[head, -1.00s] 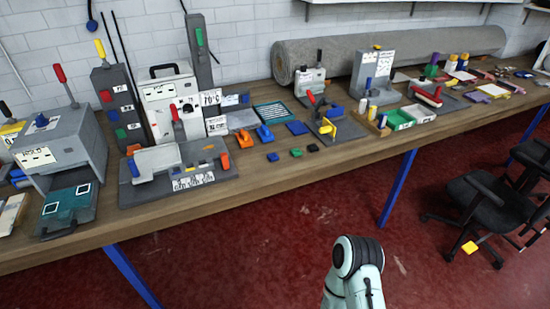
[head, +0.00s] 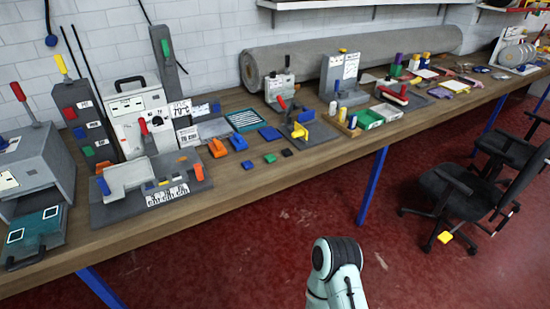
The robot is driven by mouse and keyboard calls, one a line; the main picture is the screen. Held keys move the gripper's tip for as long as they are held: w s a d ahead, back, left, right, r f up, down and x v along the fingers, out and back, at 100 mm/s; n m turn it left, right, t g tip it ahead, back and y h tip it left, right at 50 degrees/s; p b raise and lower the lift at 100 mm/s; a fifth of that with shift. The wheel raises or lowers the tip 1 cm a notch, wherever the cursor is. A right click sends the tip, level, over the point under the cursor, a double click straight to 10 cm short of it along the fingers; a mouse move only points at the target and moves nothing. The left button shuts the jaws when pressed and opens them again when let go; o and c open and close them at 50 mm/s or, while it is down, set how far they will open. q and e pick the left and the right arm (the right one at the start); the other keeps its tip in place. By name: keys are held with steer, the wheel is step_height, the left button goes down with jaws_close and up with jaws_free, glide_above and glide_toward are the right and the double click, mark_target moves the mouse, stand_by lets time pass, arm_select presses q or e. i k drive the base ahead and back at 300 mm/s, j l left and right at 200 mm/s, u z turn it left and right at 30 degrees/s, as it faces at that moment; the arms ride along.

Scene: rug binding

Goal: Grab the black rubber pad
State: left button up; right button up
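The black rubber pad appears to be the small black square (head: 287,152) lying flat near the front edge of the wooden workbench (head: 225,193). It is the rightmost of a row of three small pads, beside a green one (head: 269,159) and a blue one (head: 247,165). Nothing covers it. Part of one of my arms shows at the bottom, well short of the bench and low over the red floor. Neither gripper shows, so nothing can be told of their fingers.
Behind the pads lie a larger blue pad (head: 270,133) and orange and blue blocks. A grey fixture with a yellow part (head: 299,132) stands just right of the black pad. A black office chair (head: 465,195) stands at the right. The floor before the bench is open.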

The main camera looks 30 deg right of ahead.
mark_target(287, 152)
steer(key=i+l+u, duration=0.2)
steer(key=l+u, duration=0.2)
steer(key=l, duration=0.75)
steer(key=i+l+u, duration=0.1)
steer(key=l+u, duration=0.35)
steer(key=l, duration=0.7)
